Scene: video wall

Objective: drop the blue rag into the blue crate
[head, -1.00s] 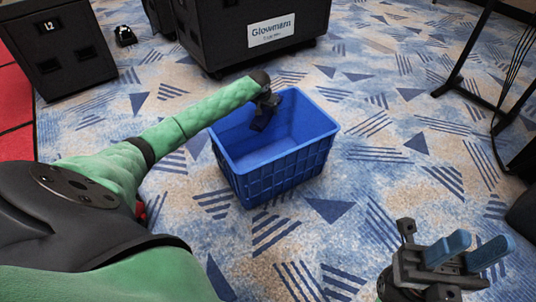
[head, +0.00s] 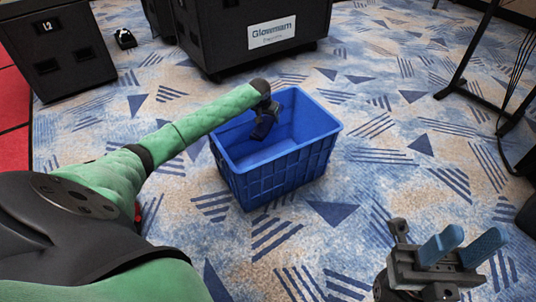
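The blue crate (head: 275,172) stands on the patterned carpet, open side up. My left arm reaches in from the left, and my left gripper (head: 263,126) points down inside the crate's opening near its back left. A dark blue shape shows at its tip; I cannot tell whether this is its fingers or the blue rag. The rag is not clearly visible anywhere, and the near wall hides part of the crate's floor. My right gripper (head: 462,249) is at the lower right, its two blue fingers apart with nothing between them.
A black case with a white label (head: 272,32) stands behind the crate. Another black case (head: 62,45) is at the upper left, with a small black object (head: 125,39) beside it. A black stand (head: 466,65) is at the upper right. Carpet around the crate is clear.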

